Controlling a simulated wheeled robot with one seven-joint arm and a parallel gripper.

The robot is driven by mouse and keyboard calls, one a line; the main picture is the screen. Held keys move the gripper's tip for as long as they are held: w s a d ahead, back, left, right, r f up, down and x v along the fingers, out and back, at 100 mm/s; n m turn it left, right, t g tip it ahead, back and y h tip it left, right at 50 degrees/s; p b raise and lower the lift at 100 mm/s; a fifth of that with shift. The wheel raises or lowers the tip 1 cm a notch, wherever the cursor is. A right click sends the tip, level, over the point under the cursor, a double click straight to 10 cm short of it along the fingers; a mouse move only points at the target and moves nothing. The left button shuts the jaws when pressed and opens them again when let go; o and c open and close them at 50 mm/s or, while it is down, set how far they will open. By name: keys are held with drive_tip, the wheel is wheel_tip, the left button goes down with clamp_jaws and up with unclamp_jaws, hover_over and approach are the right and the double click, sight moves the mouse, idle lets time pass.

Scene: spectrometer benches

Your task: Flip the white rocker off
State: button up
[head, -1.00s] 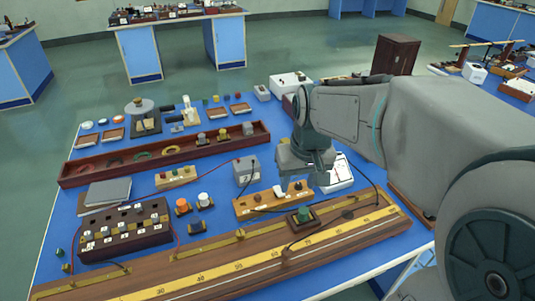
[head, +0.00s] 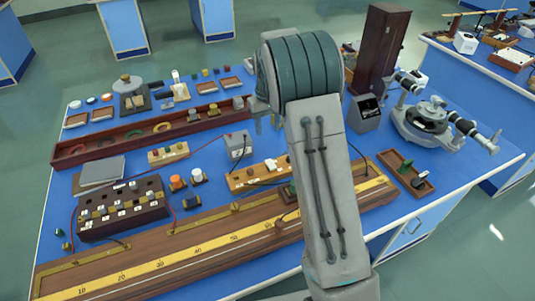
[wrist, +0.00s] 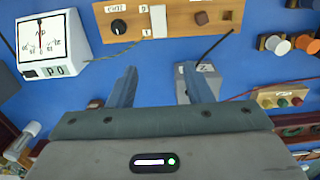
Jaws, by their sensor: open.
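In the head view the rocker (head: 283,162) shows at the right part of the board (head: 245,178), just left of my arm, which hides the board's right end. My gripper (wrist: 160,68) is open and empty in the wrist view, its fingers apart and below the board in the picture. The rocker lies beyond the fingertips, roughly in line with the gap, with no contact seen. Which way the rocker is tipped is unclear.
A white meter box (wrist: 50,43) stands left of the board in the wrist view. A grey box (wrist: 193,80) with a black cable is near the right finger. A long wooden scale rail (head: 140,272) runs along the bench front. A spectrometer (head: 432,125) stands at right.

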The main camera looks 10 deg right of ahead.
sight(271, 165)
wheel_tip(271, 165, down, 13)
drive_tip(key=shift+r+p, duration=0.1)
drive_tip(key=shift+p, duration=0.9)
drive_tip(key=shift+c, duration=0.3)
drive_tip(key=c, duration=0.9)
